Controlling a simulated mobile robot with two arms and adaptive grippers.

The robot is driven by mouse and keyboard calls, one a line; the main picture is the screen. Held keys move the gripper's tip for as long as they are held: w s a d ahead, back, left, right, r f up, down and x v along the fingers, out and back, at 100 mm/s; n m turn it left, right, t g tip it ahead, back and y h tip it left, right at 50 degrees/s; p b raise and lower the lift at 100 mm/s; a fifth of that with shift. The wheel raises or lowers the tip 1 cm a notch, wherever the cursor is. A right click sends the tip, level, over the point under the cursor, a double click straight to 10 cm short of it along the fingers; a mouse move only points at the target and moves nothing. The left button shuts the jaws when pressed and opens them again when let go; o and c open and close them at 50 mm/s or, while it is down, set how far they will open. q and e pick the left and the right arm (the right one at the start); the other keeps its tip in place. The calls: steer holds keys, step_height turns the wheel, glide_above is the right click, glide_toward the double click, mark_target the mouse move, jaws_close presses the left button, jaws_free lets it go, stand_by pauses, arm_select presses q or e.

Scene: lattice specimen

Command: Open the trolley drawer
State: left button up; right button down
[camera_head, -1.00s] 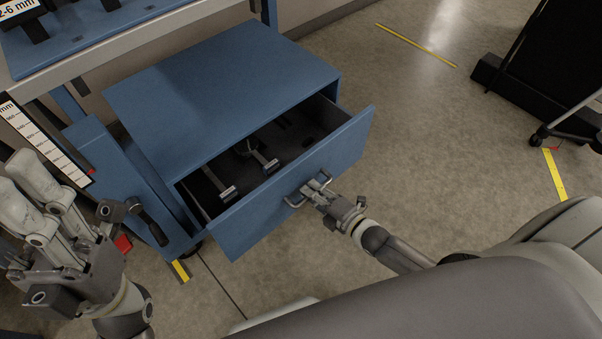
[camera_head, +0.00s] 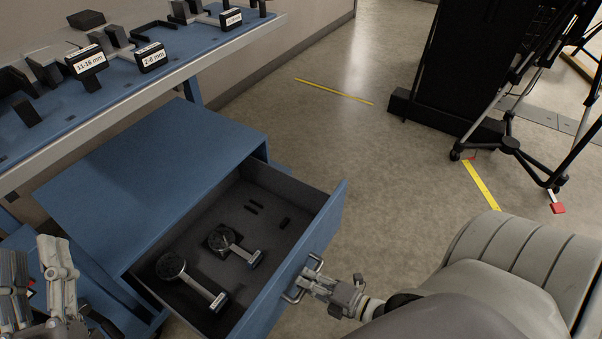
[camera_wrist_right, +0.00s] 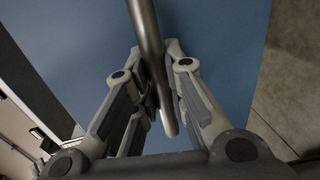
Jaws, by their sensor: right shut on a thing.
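The blue trolley (camera_head: 150,165) stands under a workbench, and its drawer (camera_head: 325,226) is pulled well out. My right gripper (camera_head: 308,279) is shut on the drawer's metal handle (camera_head: 292,295) at the middle of the front panel. In the right wrist view the handle bar (camera_wrist_right: 148,50) runs between the two fingers (camera_wrist_right: 157,95). My left gripper (camera_head: 45,280) is at the lower left, apart from the drawer; its fingertips are not clear.
A blue-topped workbench (camera_head: 50,135) with labelled blocks (camera_head: 87,62) is above the trolley at upper left. A black panel (camera_head: 445,75) and a wheeled stand (camera_head: 510,145) are at upper right. The floor (camera_head: 390,180) right of the drawer is clear, with yellow tape strips.

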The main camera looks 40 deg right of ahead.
steer(key=shift+s, duration=0.2)
steer(key=c, duration=1.5)
jaws_free()
steer(key=shift+o, duration=0.2)
steer(key=v, duration=1.2)
